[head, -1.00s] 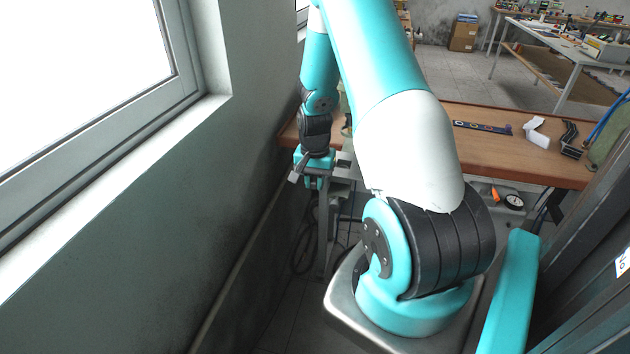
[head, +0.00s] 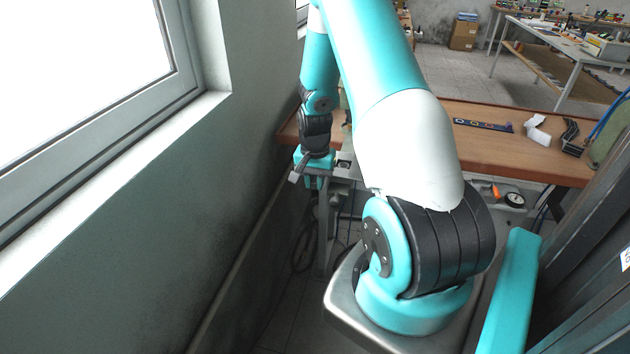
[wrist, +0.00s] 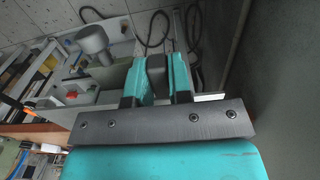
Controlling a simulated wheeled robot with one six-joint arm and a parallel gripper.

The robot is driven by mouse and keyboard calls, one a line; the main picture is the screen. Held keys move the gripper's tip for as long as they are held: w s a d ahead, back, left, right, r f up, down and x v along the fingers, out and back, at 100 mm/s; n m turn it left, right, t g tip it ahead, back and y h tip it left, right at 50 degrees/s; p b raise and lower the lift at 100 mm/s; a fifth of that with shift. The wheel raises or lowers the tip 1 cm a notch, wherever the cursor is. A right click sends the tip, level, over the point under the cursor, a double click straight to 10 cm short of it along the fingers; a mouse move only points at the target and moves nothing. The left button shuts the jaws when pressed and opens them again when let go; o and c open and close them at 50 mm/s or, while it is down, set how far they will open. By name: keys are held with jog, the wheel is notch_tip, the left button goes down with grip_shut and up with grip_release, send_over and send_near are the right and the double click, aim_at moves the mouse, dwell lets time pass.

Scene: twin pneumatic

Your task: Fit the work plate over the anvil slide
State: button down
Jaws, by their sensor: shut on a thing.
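My gripper (wrist: 157,75) is in the wrist view, its two teal fingers close around a dark, rounded piece (wrist: 157,70). A thin pale edge (wrist: 210,97) sticks out to the right of the fingers; I take the held thing to be the work plate, mostly hidden by the gripper. In the head view my gripper (head: 314,180) hangs at the left end of the bench, beside grey metal parts. A grey machine with a round post (wrist: 93,40) and a green block (wrist: 105,72) stands left of the fingers in the wrist view. I cannot clearly make out the anvil slide.
The wooden bench (head: 490,152) carries a dark strip with round parts (head: 483,125), a white piece (head: 537,128) and a black part (head: 570,132). A round gauge (head: 515,200) sits below its front edge. The wall (head: 240,160) is close on the left. Cables hang below.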

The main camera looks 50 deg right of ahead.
jog(key=shift+f, duration=0.25)
dwell(0.4)
jog(key=c, duration=1)
grip_release()
jog(key=shift+o, duration=0.2)
notch_tip(320, 180, up, 18)
jog(key=b, duration=0.3)
jog(key=shift+f, duration=0.25)
jog(key=a+r+n+t+y, duration=0.15)
jog(key=a+n, duration=0.35)
jog(key=a, duration=0.5)
jog(key=a+r+n+g, duration=0.1)
jog(key=a+r+n, duration=0.25)
jog(key=a, duration=0.75)
jog(key=s+a+n+y, duration=0.2)
jog(key=s+a+n, duration=1)
jog(key=s+a, duration=0.3)
jog(key=shift+a+r+y, duration=0.35)
jog(key=shift+a+r, duration=0.05)
jog(key=shift+a, duration=0.8)
